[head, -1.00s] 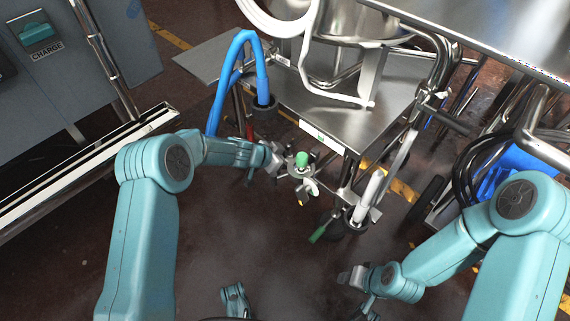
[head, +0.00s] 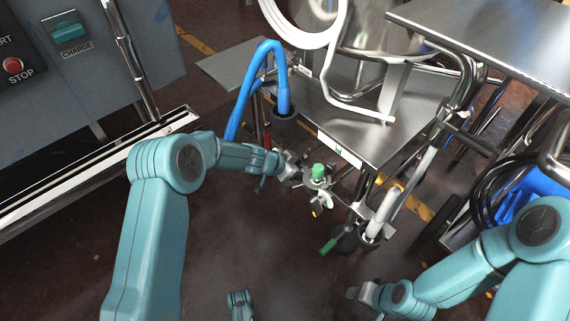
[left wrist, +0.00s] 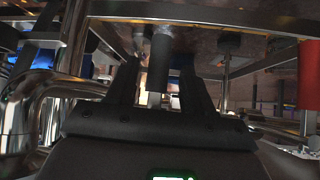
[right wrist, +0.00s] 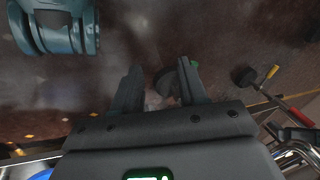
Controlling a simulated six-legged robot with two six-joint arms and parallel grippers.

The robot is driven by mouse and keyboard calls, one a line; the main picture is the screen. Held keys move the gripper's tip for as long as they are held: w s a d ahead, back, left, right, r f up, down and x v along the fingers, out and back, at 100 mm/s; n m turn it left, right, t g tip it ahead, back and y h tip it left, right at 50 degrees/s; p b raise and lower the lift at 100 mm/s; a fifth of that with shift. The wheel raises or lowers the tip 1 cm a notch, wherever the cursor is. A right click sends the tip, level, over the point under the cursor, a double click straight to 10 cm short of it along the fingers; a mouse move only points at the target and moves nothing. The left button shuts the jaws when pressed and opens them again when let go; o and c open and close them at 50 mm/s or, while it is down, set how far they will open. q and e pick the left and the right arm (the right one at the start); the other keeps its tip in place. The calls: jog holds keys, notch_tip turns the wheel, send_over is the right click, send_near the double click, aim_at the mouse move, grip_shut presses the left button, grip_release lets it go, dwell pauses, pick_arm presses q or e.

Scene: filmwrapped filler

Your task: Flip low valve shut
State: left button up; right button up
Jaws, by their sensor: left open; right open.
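A small valve fitting with a green cap (head: 318,171) sits low at the cart's near corner, with pale metal parts below it. A lever with a green grip (head: 328,246) shows lower, by a caster; I cannot tell which is the low valve. My left gripper (head: 289,171) is open just left of the green cap. In the left wrist view, a dark cylinder with a pale end (left wrist: 155,98) shows between the open fingers (left wrist: 156,72); contact is unclear. My right gripper (head: 364,294) is open and empty low over the floor; its fingers show in the right wrist view (right wrist: 160,68).
The steel cart shelf (head: 365,135) overhangs behind the valve. A blue hose (head: 240,95) bends down to the cart's left side. A grey cabinet (head: 95,85) with STOP and CHARGE buttons stands at the left. The dark floor (head: 240,255) between my arms is mostly clear.

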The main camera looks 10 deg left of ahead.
pick_arm(q)
jog(key=p+v, duration=0.1)
jog(key=v, duration=1.4)
jog(key=shift+p, duration=0.35)
pick_arm(e)
jog(key=shift+s+a+r+g, duration=0.15)
jog(key=shift+s+r+g, duration=0.15)
jog(key=shift+s+r, duration=0.5)
pick_arm(q)
jog(key=shift+a, duration=0.1)
